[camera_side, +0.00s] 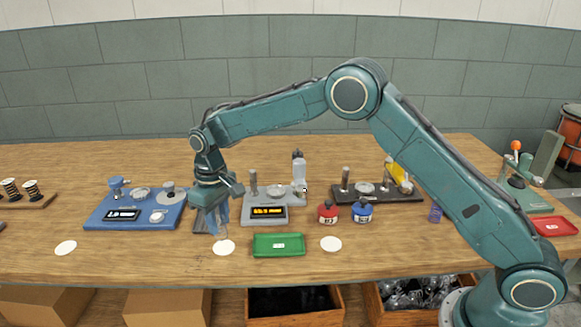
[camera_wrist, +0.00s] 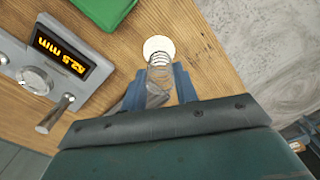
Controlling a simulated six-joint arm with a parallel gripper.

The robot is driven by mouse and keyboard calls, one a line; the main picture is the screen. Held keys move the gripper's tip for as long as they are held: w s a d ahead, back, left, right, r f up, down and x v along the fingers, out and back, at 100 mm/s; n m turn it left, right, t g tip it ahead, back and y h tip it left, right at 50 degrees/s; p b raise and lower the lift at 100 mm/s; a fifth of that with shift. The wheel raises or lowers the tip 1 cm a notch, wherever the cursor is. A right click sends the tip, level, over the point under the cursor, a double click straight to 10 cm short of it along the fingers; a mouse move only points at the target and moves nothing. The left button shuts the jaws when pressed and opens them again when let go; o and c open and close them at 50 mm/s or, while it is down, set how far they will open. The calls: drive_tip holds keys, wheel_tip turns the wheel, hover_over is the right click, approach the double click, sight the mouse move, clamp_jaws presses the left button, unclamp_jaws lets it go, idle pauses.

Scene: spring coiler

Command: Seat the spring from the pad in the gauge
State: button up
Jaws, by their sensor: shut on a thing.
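My gripper (camera_side: 217,220) (camera_wrist: 160,82) points down over the wooden table, its blue fingers shut on a wire spring (camera_wrist: 160,62). In the wrist view the spring's coils show between and beyond the fingertips, in front of a white round pad (camera_wrist: 158,46). This pad (camera_side: 224,247) lies on the table just by the fingers in the side view; I cannot tell whether the spring touches it. A grey gauge (camera_side: 265,215) with a lit orange display and upright posts stands to the right of my gripper. The gauge's display (camera_wrist: 61,53) reads about 62.5 mm.
A blue machine (camera_side: 133,213) stands left of my gripper. A green tray (camera_side: 278,245) lies in front of the gauge. Red (camera_side: 327,212) and blue (camera_side: 362,211) containers and a dark fixture (camera_side: 376,193) stand further right. Other white discs (camera_side: 66,247) (camera_side: 331,243) lie near the front edge.

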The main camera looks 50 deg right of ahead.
drive_tip(key=shift+d, duration=0.15)
drive_tip(key=w+d+r, duration=0.2)
drive_tip(key=d, duration=0.9)
drive_tip(key=w+d+r, duration=0.3)
drive_tip(key=d, duration=0.9)
drive_tip(key=shift+d+r, duration=0.15)
drive_tip(key=shift+r, duration=0.15)
drive_tip(key=shift+f, duration=0.15)
drive_tip(key=shift+s+f, duration=0.1)
drive_tip(key=shift+f, duration=2.4)
drive_tip(key=shift+f, duration=0.65)
